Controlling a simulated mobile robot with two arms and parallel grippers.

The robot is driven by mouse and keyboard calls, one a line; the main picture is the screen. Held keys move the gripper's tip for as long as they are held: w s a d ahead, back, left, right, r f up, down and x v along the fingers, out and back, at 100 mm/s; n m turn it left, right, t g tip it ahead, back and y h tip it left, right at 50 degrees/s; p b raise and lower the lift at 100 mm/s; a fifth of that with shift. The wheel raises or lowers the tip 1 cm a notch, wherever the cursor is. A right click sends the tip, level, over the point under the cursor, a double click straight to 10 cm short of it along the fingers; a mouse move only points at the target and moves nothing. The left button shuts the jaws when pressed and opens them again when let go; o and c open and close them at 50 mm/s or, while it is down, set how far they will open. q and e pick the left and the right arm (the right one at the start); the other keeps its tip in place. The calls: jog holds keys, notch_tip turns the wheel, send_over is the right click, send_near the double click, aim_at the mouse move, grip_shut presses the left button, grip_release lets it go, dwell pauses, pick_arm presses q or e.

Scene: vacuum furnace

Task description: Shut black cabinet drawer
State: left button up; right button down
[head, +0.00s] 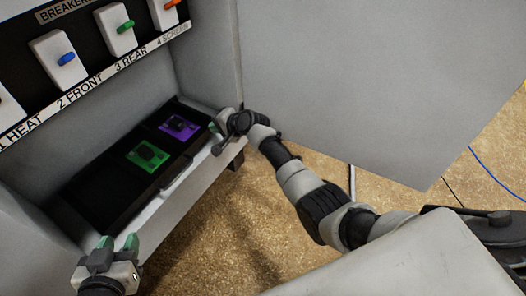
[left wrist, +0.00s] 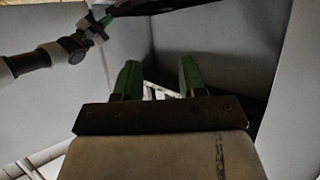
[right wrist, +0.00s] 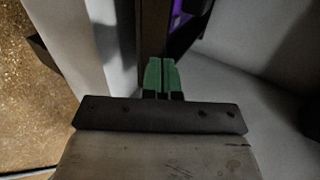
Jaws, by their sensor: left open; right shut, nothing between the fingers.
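The black drawer (head: 108,190) sits low in the grey cabinet, below the breaker panel. It holds a green block (head: 148,155) and a purple block (head: 179,127), each with a black piece on it. How far the drawer stands out is hard to tell. My right gripper (head: 215,127) is shut and empty at the drawer's right end; in the right wrist view its fingertips (right wrist: 161,64) overlap a dark upright strip, contact unclear. My left gripper (head: 117,243) is open and empty near the cabinet's front left; its fingers also show in the left wrist view (left wrist: 160,72).
The breaker panel (head: 86,54) with coloured switches is above the drawer. A large grey door panel (head: 370,80) stands open to the right, behind my right arm. Speckled brown floor (head: 215,225) lies in front, with a blue cable (head: 492,178) at right.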

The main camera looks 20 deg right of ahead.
jog(key=shift+w+a+b, duration=0.65)
jog(key=shift+w+a, duration=0.1)
jog(key=shift+w, duration=0.25)
pick_arm(q)
notch_tip(320, 180, up, 6)
jog(key=w+d+t+h, duration=0.1)
jog(key=w+t, duration=0.1)
jog(key=t, duration=0.3)
jog(key=shift+d+h, duration=0.3)
pick_arm(e)
jog(key=shift+w+r, duration=0.1)
jog(key=shift+w, duration=0.05)
pick_arm(q)
jog(key=shift+f, duration=0.1)
pick_arm(e)
jog(key=shift+a, duration=0.1)
jog(key=shift+r, duration=0.1)
